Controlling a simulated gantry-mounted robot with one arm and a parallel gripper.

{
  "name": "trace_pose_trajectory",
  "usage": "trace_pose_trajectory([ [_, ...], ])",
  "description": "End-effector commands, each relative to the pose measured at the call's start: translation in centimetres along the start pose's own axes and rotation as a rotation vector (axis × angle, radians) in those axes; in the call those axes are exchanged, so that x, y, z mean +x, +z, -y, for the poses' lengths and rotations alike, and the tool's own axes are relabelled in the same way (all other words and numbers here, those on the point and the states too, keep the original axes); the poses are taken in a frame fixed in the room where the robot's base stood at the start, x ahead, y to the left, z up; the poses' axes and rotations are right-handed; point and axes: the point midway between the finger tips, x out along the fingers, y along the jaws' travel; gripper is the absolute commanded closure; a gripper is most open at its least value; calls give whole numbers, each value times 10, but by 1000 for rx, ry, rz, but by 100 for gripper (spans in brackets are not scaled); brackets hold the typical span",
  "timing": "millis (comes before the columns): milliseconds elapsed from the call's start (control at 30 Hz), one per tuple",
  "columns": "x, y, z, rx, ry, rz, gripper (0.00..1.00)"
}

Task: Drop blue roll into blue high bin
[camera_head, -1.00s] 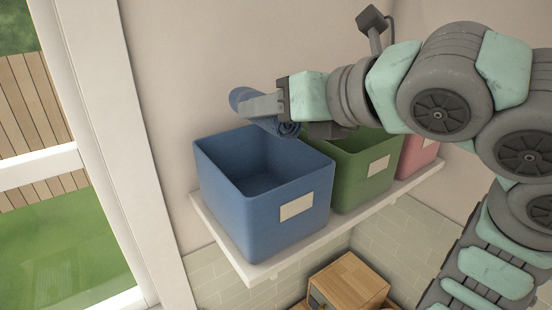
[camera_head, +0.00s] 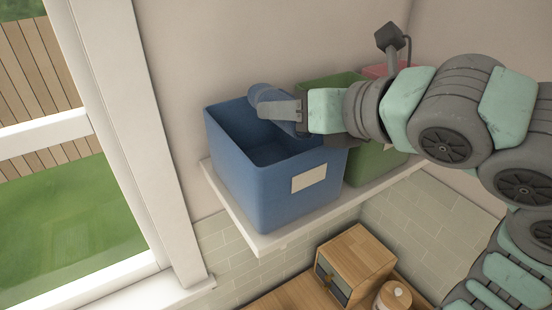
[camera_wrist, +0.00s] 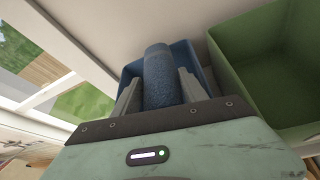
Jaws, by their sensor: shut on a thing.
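The blue roll (camera_head: 260,91) is a rolled towel held in my gripper (camera_head: 278,107), which is shut on it. In the wrist view the roll (camera_wrist: 158,78) stands between the two grey fingers (camera_wrist: 160,92). The blue high bin (camera_head: 290,190) stands on a white wall shelf, open at the top, with a pale label on its front. In the head view my gripper and the roll are over the back right part of the bin's opening. The bin (camera_wrist: 203,71) also shows behind the roll in the wrist view. My gripper hides part of the bin's back rim.
A green bin (camera_head: 372,165) stands right beside the blue bin, with a pink bin (camera_head: 378,70) beyond it, partly hidden by my arm. The white shelf (camera_head: 270,240) ends left of the blue bin. Below are a wooden box (camera_head: 355,262) and a jar (camera_head: 393,298).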

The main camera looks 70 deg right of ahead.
Motion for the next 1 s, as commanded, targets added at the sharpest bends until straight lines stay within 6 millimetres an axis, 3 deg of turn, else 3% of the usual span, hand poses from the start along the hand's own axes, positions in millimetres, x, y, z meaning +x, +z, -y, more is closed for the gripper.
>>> trace_pose_trajectory([
  [67, 0, 0, 0, 0, 0, 0, 89],
  [100, 0, 0, 0, 0, 0, 0, 49],
  [400, 0, 0, 0, 0, 0, 0, 24],
  [767, -7, -1, 2, 1, -2, 3, 24],
  [1000, -42, -3, 2, -1, -3, 4, 24],
])
